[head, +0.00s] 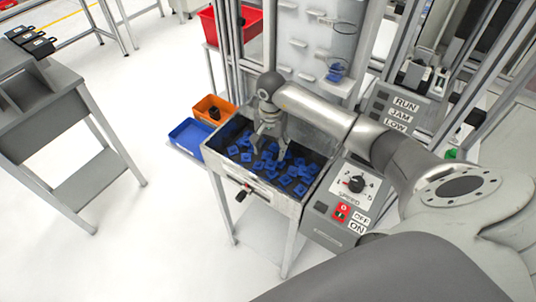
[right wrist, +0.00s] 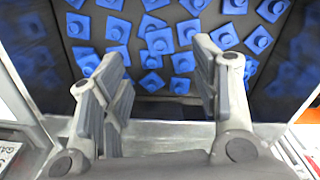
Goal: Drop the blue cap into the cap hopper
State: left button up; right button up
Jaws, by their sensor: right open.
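The cap hopper (head: 262,196) is a metal bin on legs with a dark inside, and several blue caps (head: 293,171) lie loose across its floor. The caps are square with a round knob and also show in the right wrist view (right wrist: 159,41). My right gripper (head: 269,149) is over the hopper, pointing down, with its fingers spread. In the right wrist view the gap between the fingers (right wrist: 165,68) is empty, with caps below and beyond it. I cannot tell one particular cap from the others. My left gripper is not in view.
An orange bin (head: 213,103) with a dark item and a blue tray (head: 189,137) sit left of the hopper. A speed-dial panel (head: 353,184) and a switch box (head: 335,222) are at its right. A grey table (head: 45,125) stands far left, with open floor between.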

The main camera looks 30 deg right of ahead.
notch_tip(320, 180, up, 12)
dwell(0.5)
dwell(0.3)
